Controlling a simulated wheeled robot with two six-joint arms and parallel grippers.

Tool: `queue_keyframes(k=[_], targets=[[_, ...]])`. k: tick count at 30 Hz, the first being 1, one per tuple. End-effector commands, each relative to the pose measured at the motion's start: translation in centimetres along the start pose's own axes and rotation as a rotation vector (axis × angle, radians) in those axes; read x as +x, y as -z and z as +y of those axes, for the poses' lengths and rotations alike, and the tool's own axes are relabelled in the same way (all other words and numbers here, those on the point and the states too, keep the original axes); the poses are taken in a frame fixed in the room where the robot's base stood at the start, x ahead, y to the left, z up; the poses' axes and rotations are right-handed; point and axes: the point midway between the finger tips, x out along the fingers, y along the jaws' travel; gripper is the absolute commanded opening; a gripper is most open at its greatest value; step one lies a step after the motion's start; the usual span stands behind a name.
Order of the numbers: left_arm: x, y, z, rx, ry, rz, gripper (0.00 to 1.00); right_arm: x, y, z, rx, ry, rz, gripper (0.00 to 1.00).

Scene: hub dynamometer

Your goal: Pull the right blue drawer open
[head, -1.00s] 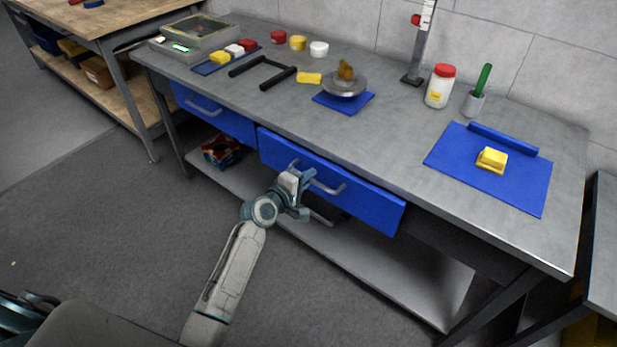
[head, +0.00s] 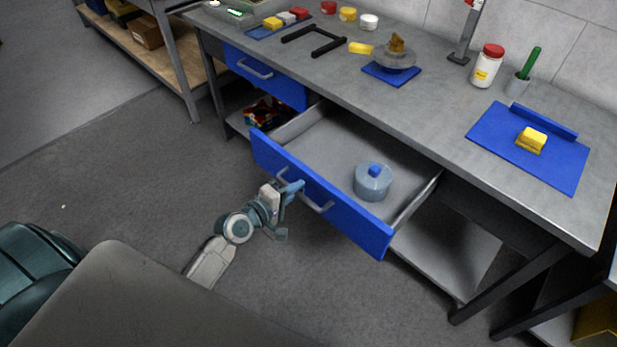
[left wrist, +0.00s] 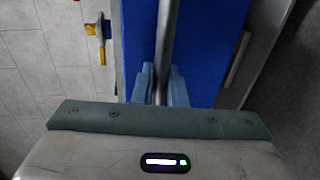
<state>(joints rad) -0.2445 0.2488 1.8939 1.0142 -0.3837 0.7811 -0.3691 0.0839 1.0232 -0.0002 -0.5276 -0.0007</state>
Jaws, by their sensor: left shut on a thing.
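The right blue drawer (head: 345,216) stands pulled well out from under the grey workbench in the head view. Inside it, towards the right, sits a grey-blue round pot with a blue knob (head: 373,182). My left gripper (head: 292,190) is at the drawer's front, shut on the left part of its grey bar handle (head: 318,205). In the left wrist view the handle bar (left wrist: 165,50) runs between the two pale blue fingers (left wrist: 160,85), with the blue drawer front behind. The left blue drawer (head: 265,75) is closed. My right gripper is not in view.
The grey bench top (head: 425,125) holds a blue mat (head: 550,165) with a yellow block, a white jar with a red lid (head: 487,66), and a dish on a small blue mat. A lower shelf (head: 440,245) runs beneath. The floor in front is clear.

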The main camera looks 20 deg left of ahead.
Motion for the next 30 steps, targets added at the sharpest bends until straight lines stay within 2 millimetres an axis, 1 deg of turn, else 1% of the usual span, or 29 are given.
queue_keyframes(k=[1,6,19,20,22,23,30], targets=[[-0.7,0.0,-0.3,0.001,0.003,-0.001,0.00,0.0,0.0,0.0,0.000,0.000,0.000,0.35],[-1.8,0.0,-0.5,0.000,0.002,0.000,0.00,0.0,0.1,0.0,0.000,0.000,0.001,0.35],[-2.0,0.0,-0.5,-0.001,0.001,0.000,0.00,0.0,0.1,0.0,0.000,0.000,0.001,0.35],[-2.0,0.0,-0.5,-0.001,0.001,0.000,0.14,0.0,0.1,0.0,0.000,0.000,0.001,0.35],[-2.0,0.0,-0.5,-0.001,0.001,0.000,0.28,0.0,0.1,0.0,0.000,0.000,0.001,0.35],[-2.0,0.0,-0.5,-0.001,0.001,0.000,0.30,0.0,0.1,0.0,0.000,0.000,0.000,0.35],[-2.1,0.0,-0.5,0.000,0.000,0.000,0.30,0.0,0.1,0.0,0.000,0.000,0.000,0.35]])
